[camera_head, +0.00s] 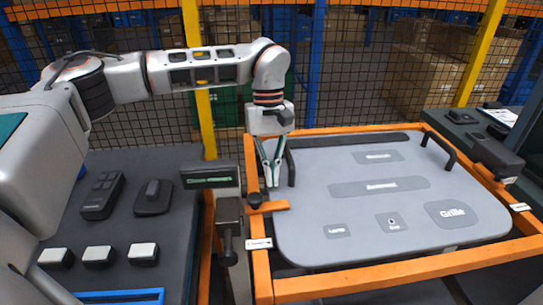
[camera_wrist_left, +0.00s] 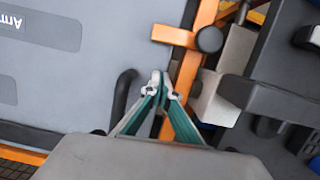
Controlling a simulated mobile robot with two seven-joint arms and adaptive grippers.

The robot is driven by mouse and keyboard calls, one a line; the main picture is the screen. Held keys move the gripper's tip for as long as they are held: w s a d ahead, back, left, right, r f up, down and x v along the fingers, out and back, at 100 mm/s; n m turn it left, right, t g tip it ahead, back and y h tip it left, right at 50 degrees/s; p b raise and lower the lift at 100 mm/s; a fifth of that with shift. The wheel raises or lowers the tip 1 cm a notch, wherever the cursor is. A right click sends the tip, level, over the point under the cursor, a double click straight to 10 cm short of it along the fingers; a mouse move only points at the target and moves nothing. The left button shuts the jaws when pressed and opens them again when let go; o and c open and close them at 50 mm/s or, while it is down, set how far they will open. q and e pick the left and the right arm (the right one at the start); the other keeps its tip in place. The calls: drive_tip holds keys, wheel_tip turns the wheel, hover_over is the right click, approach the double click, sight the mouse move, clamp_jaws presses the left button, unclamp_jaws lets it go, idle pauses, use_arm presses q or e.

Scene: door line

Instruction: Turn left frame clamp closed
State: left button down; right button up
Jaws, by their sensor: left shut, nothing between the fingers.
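The left frame clamp (camera_head: 272,206) is an orange bar with a black round knob on the orange frame's left side. Its bar points right, over the edge of the grey panel (camera_head: 310,215). In the left wrist view the clamp bar (camera_wrist_left: 172,35) and its knob (camera_wrist_left: 210,40) show at the top. My left gripper (camera_head: 271,184) points down just behind the clamp, fingertips shut and empty. In the left wrist view its tips (camera_wrist_left: 161,84) are apart from the bar, between the panel's black handle (camera_wrist_left: 123,95) and the frame rail. My right gripper is not in view.
The panel's left handle (camera_head: 291,168) stands close to my left gripper. A grey-black fixture (camera_head: 230,215) stands left of the clamp. A dark table (camera_head: 120,220) holds several small parts. A mesh fence with yellow posts (camera_head: 198,80) stands behind.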

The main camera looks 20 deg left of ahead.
sight(277, 202)
use_arm(q)
drive_tip(key=s+d, duration=0.2)
drive_tip(key=shift+s, duration=0.4)
drive_tip(key=shift+s+d, duration=0.1)
drive_tip(key=shift+s, duration=0.1)
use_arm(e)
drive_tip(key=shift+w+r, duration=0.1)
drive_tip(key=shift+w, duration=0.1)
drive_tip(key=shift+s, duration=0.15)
use_arm(q)
drive_tip(key=shift+s+d+r+m+p, duration=0.25)
drive_tip(key=shift+s+d+m+p, duration=0.15)
drive_tip(key=shift+p, duration=0.6)
drive_tip(key=shift+s+f, duration=0.1)
drive_tip(key=shift+f, duration=0.05)
drive_tip(key=shift+d+f, duration=0.1)
drive_tip(key=shift+f, duration=0.05)
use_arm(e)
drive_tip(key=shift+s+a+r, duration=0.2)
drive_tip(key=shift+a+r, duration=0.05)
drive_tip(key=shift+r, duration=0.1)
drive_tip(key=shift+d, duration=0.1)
